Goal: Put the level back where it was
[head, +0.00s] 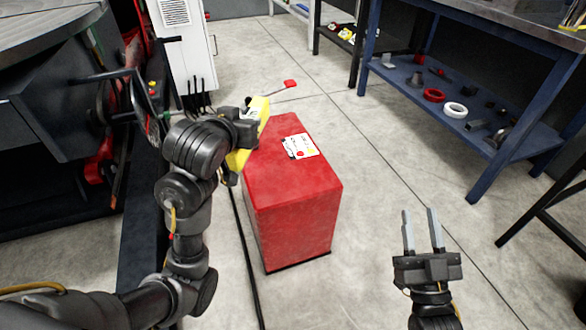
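The yellow level (257,108) is at the left upper edge of the red block's top. My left gripper (245,124) reaches it from the left and looks shut on it. The level slants, its far end up and right, its near end down and left. The gripper's wrist hides part of the level and the fingertips. I cannot tell whether the level touches the red block (294,210). My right gripper (422,230) is open and empty, low on the right over the floor.
The dark positioner (60,110) stands at left, a white cabinet (186,50) behind. A blue-framed bench (480,110) with parts on its shelf is at right. Floor between block and bench is clear.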

